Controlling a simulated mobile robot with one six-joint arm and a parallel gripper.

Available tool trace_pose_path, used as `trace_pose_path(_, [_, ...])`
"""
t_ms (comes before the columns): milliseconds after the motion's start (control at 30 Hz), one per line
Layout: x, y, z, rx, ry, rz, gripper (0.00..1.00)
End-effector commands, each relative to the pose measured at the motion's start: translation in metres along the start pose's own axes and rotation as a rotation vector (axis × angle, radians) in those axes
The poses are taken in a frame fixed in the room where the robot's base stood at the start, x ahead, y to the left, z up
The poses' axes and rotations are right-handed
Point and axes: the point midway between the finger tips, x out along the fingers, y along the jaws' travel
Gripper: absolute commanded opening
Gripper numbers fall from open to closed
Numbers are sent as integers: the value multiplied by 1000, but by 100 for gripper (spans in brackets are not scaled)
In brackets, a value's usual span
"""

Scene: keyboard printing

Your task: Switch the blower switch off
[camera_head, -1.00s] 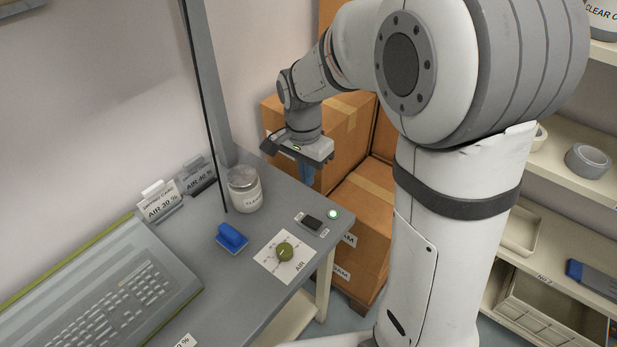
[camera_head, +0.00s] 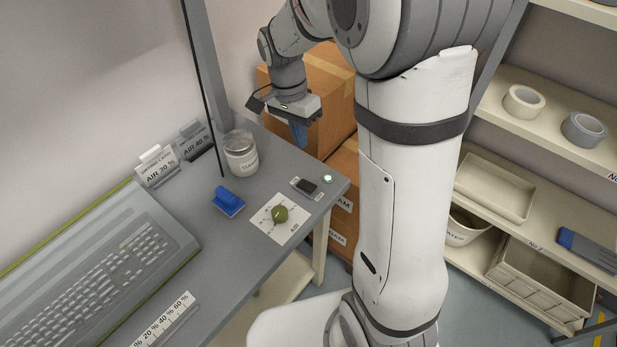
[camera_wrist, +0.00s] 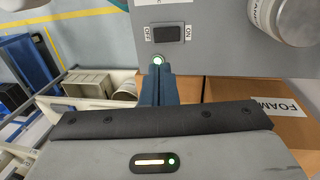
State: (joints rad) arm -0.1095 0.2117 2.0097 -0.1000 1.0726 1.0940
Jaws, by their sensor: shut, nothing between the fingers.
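My gripper (camera_head: 301,143) is shut and empty, with blue fingers pointing down, above and behind the table's right corner. In the wrist view its fingertips (camera_wrist: 157,72) appear close below the lamp, apart from the switch.
A keyboard (camera_head: 115,270) lies at left. Cardboard boxes (camera_head: 335,100) stand behind the table's right end.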

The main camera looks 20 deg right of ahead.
Motion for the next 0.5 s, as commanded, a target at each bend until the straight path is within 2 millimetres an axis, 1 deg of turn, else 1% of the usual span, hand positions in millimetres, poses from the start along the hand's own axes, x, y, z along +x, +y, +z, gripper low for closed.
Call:
trace_pose_path(167, [8, 2, -2, 6, -2, 2, 0])
trace_pose_path(267, [21, 2, -2, 8, -4, 3, 0])
trace_pose_path(500, [72, 3, -2, 8, -5, 5, 0])
